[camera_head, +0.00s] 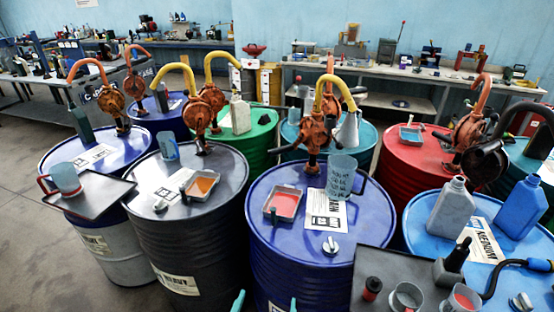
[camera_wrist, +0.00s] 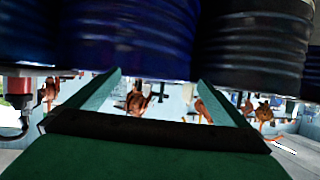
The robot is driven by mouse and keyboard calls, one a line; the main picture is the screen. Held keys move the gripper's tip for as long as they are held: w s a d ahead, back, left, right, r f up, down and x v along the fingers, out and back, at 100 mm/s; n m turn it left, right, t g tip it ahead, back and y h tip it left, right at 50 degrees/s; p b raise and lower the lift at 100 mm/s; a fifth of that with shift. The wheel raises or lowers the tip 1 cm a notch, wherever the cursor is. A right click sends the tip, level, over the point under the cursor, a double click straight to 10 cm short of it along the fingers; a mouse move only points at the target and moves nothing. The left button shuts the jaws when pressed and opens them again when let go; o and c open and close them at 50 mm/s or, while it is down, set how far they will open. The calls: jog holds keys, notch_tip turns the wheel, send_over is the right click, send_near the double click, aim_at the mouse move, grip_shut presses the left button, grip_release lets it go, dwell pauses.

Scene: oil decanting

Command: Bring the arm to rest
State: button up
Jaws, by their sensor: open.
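My gripper (camera_head: 266,303) shows only as two teal fingertips at the bottom edge of the head view, set well apart. They are in front of the blue drum (camera_head: 262,215) in the middle and the dark grey drum (camera_head: 172,236). In the wrist view my gripper (camera_wrist: 159,78) has its two green fingers spread with nothing between them. That view looks upside down, with drum sides (camera_wrist: 125,35) at the top. The rest of my arm is hidden in the head view. I see no contact between the fingers and any drum.
Drums with hand pumps (camera_head: 315,130) stand close together. A measuring jug (camera_head: 340,176) and a tray of red liquid (camera_head: 283,203) are on the middle blue drum. A dark tray (camera_head: 380,268) with small cups is at the lower right. Bare floor (camera_head: 60,270) lies at the left.

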jog(key=s+f+n+y, duration=0.1)
jog(key=s+f, duration=0.2)
jog(key=s, duration=0.5)
jog(key=s+f+n+y, duration=0.1)
jog(key=s+f+y, duration=0.15)
jog(key=s, duration=0.45)
jog(key=s+d+r+t+h, duration=0.1)
jog(key=s+d+r, duration=0.1)
jog(key=s, duration=1.1)
jog(key=shift+s+d+r+t, duration=0.25)
jog(key=shift+d+r+t, duration=0.05)
jog(key=shift+d+t, duration=0.1)
jog(key=shift+c, duration=0.3)
